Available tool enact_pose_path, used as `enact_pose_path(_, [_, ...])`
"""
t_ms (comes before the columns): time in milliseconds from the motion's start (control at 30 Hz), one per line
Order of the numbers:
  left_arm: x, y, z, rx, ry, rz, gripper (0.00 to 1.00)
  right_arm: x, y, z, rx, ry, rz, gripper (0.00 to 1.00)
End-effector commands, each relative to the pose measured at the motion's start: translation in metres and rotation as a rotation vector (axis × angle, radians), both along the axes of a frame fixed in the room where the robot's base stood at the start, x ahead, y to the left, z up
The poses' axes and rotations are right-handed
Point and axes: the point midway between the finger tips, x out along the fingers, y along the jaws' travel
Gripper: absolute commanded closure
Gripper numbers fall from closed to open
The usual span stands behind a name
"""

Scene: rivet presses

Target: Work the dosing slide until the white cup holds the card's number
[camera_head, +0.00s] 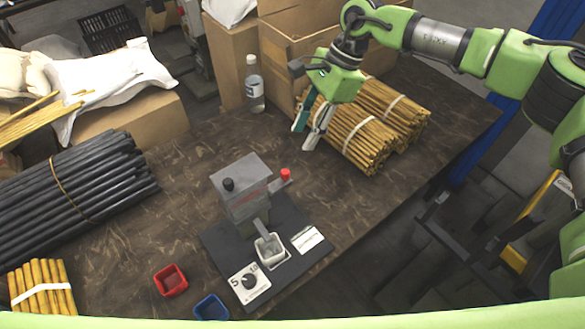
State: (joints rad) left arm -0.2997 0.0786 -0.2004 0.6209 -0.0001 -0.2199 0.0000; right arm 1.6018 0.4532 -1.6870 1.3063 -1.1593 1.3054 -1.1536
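The dosing device is a grey box (243,188) with a black knob on top, standing on a dark base plate (222,238). A red knob (286,174) on a short grey arm sticks out at its right; this looks like the slide's handle. The white cup (261,254) sits on the plate below a grey chute; its contents cannot be made out. A white card (308,240) lies right of the cup, too small to read. My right gripper (306,137) is open and empty above the table, behind the device. My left gripper is out of view.
A dial plate (248,286) lies at the plate's front. A red tray (171,280) and blue tray (211,309) stand left of it. Yellow rod bundles (358,137) lie beside my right gripper.

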Motion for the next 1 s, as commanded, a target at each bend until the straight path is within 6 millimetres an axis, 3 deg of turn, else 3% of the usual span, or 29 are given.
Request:
enact_pose_path(200, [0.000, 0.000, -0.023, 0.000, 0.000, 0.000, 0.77, -0.008, 0.017, -0.049, -0.001, 0.003, 0.002, 0.67])
enact_pose_path(500, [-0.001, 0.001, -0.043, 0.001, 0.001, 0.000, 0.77, -0.015, 0.036, -0.098, 0.000, 0.002, 0.000, 0.67])
enact_pose_path(700, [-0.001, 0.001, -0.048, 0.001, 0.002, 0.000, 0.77, -0.017, 0.043, -0.112, 0.001, 0.002, -0.001, 0.67])
enact_pose_path(1000, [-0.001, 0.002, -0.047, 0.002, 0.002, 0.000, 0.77, -0.018, 0.043, -0.113, 0.000, 0.002, -0.001, 0.67])
